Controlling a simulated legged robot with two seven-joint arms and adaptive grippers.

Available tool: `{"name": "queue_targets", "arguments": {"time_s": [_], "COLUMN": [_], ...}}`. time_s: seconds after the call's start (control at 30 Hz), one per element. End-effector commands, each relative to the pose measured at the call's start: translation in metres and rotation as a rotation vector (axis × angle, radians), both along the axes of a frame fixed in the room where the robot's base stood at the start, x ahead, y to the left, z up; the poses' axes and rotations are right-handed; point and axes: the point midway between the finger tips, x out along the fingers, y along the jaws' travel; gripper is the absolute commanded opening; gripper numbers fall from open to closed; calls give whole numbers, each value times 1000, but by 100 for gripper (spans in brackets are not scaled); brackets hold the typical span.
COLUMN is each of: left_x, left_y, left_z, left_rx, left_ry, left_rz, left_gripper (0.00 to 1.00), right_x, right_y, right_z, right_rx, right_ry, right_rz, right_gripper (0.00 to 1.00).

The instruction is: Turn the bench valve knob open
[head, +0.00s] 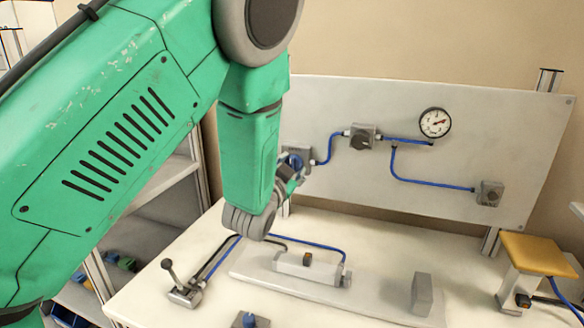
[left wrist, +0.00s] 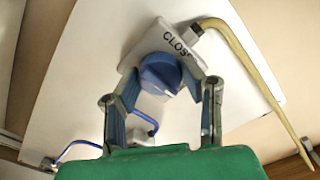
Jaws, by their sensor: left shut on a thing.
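The valve knob (left wrist: 160,74) is blue and round with a raised grip bar, mounted on a light plate with dark lettering that reads "CLOS", the rest covered by a finger. In the head view the knob (head: 297,156) sits at the left end of the upright panel, partly hidden by my arm. My left gripper (left wrist: 166,88) has one finger on each side of the knob and is shut on it. In the head view my left gripper (head: 291,178) is partly hidden behind my green arm. My right gripper is not in view.
The upright panel (head: 420,220) carries blue tubes, a grey valve block (head: 362,138) and a round gauge (head: 435,122). A yellow hose (left wrist: 250,65) curves beside the knob. On the bench stand a lever valve (head: 183,290), a grey block (head: 422,294) and a yellow-topped pedal (head: 538,255).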

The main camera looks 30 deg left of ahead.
Motion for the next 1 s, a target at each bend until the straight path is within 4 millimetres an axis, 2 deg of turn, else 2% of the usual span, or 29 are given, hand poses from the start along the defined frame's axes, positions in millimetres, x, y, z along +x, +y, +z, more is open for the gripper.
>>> {"name": "queue_targets", "arguments": {"time_s": [0.2,0.23,0.27,0.3,0.67,0.77,1.0], "left_x": [-1,-1,-1,-1,-4,-15,-63], "left_y": [-1,-1,-1,-1,-1,-4,-16], "left_z": [-3,-3,-3,-3,-1,-2,-3], "left_rx": [-2,-2,-2,-2,-2,-2,-1], "left_ry": [8,9,8,7,4,4,8], "left_rz": [-3,-2,-3,-2,-1,-2,-2], "left_gripper": [7,39,50,56,56,56,56], "right_x": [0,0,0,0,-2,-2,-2], "right_y": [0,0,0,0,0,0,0], "right_z": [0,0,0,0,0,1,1], "right_rx": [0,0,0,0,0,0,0], "right_ry": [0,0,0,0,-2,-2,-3], "right_rz": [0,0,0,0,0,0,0], "right_gripper": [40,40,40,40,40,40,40]}}
